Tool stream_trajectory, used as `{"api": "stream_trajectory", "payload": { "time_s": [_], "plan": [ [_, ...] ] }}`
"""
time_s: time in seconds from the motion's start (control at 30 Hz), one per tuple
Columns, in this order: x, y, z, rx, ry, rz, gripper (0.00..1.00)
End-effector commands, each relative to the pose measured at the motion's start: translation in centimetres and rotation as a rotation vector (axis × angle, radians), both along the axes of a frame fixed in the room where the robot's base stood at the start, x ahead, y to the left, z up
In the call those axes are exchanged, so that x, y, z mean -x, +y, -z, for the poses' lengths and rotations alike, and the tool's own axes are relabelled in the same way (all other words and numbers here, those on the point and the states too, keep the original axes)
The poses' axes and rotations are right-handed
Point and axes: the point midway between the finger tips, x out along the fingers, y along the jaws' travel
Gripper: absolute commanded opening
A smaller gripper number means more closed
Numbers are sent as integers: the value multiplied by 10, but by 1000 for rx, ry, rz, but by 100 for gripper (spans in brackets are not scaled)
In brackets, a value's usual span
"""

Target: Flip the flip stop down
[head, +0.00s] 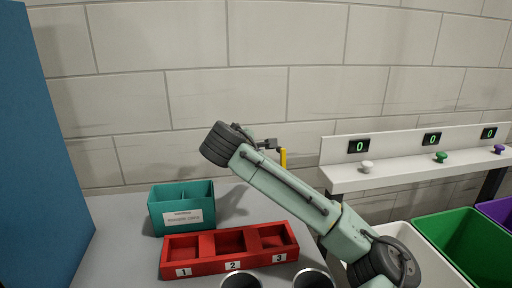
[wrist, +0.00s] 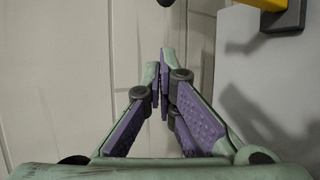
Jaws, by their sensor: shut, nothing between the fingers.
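A yellow bar (head: 283,158), which looks like the flip stop, hangs downward from a dark grey bracket (head: 270,144) in the head view, in front of the wall and just right of my arm's upper end. Part of the yellow piece (wrist: 264,4) also shows at the top right edge of the wrist view, beside its dark mount (wrist: 287,18). My gripper (wrist: 163,62) has its purple-padded fingers together and empty. It is apart from the yellow piece, which lies up and right of the fingertips in that view. In the head view my arm hides the gripper.
A teal divided box (head: 182,217) and a red three-slot tray (head: 229,258) sit on the grey table (head: 110,240). Two dark round cups stand at the front. A white shelf (head: 420,172) with buttons and counters is at right, above white, green and purple bins. A blue panel (head: 35,150) stands left.

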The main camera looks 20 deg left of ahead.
Motion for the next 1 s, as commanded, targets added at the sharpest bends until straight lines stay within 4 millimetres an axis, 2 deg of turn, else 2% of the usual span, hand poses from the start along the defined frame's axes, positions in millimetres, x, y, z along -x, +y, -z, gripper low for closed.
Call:
{"api": "stream_trajectory", "payload": {
  "time_s": [0.1, 0.33, 0.4, 0.6, 1.0],
  "plan": [
    [-24, 1, 9, 2, 4, 5, 0],
    [-66, 7, 32, 2, 2, 2, 0],
    [-58, -5, 21, 0, -2, 0, 0],
    [-50, -21, 15, 0, 0, 0, 0],
    [-47, -25, 15, 0, 1, 0, 0]
  ]
}}
